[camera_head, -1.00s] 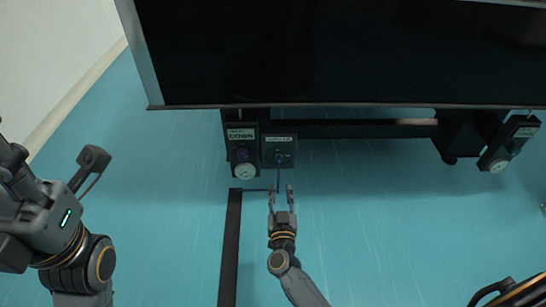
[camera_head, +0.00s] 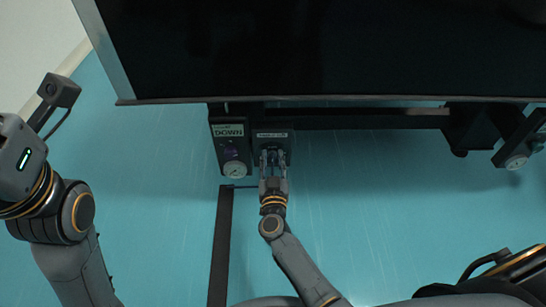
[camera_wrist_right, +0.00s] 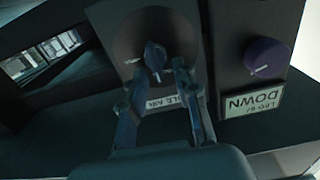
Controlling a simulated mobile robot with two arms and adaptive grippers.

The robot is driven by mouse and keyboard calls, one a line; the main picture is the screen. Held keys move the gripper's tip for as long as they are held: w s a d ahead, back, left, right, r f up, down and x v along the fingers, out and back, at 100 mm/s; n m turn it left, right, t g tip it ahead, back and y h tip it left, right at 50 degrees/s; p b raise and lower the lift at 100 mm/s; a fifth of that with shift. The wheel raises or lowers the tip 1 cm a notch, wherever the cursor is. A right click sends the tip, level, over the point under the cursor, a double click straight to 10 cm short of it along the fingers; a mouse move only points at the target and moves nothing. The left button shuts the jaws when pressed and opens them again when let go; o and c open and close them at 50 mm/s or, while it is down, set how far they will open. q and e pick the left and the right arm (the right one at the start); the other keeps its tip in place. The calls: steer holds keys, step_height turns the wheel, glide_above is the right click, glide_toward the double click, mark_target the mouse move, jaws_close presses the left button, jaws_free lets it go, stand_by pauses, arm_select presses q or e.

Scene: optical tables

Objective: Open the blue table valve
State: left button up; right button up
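The blue table valve (camera_wrist_right: 155,57) is a small blue knob on a dark round plate of a black panel in the right wrist view. In the head view its panel (camera_head: 273,135) hangs under the table's front edge, and the knob is mostly hidden by my right gripper (camera_head: 272,158). My right gripper (camera_wrist_right: 159,72) is open, its two fingertips apart on either side of the knob's lower end. I cannot tell whether they touch it. My left arm is at the left of the head view, with its gripper out of the picture.
The dark table (camera_head: 330,50) overhangs these panels. A black strip (camera_head: 220,245) runs along the blue floor (camera_head: 380,210).

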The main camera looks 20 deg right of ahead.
steer(key=shift+c, duration=0.5)
jaws_close()
